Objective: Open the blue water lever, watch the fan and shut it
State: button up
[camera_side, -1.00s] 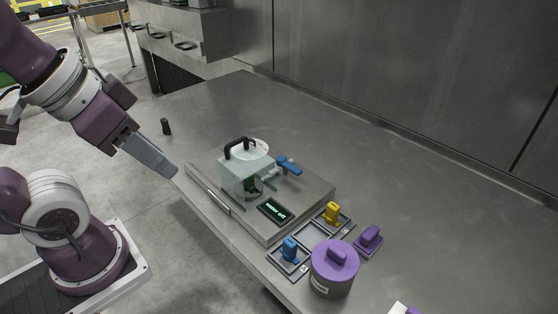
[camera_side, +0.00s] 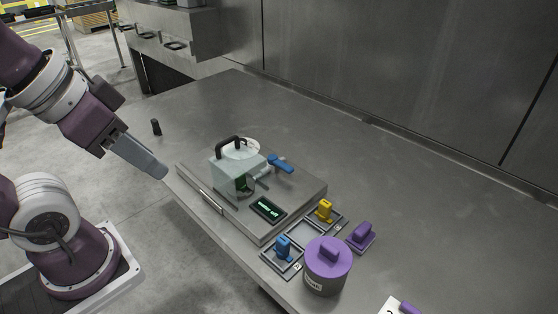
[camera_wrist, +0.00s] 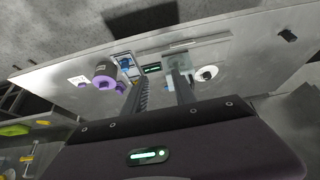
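The blue water lever (camera_side: 280,163) sticks out at the upper right of a clear-walled box (camera_side: 232,178) with a black handle. The box sits on a grey metal base (camera_side: 300,197). A small display (camera_side: 268,208) on the base appears to read "water off". I cannot make out the fan clearly; something dark shows inside the box. My gripper (camera_side: 163,172) is left of the base, apart from the lever. In the wrist view my gripper (camera_wrist: 160,72) has its two fingers spread with nothing between them. The lever is not clear there.
A blue-knobbed piece (camera_side: 283,247) and a yellow one (camera_side: 324,210) stand in trays in front of the base. A purple-lidded canister (camera_side: 327,278) and a purple block (camera_side: 360,237) are nearby. A small black object (camera_side: 156,127) stands at the bench's left edge. The bench behind is clear.

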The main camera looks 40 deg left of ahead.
jog(key=shift+o, duration=0.8)
jog(key=m+g, duration=0.6)
jog(key=m, duration=1.2)
send_over(286, 166)
notch_tip(286, 166, down, 10)
jog(key=shift+f, duration=0.1)
notch_tip(286, 166, down, 7)
jog(key=shift+r, duration=0.15)
jog(key=shift+f, duration=0.25)
grip_shut()
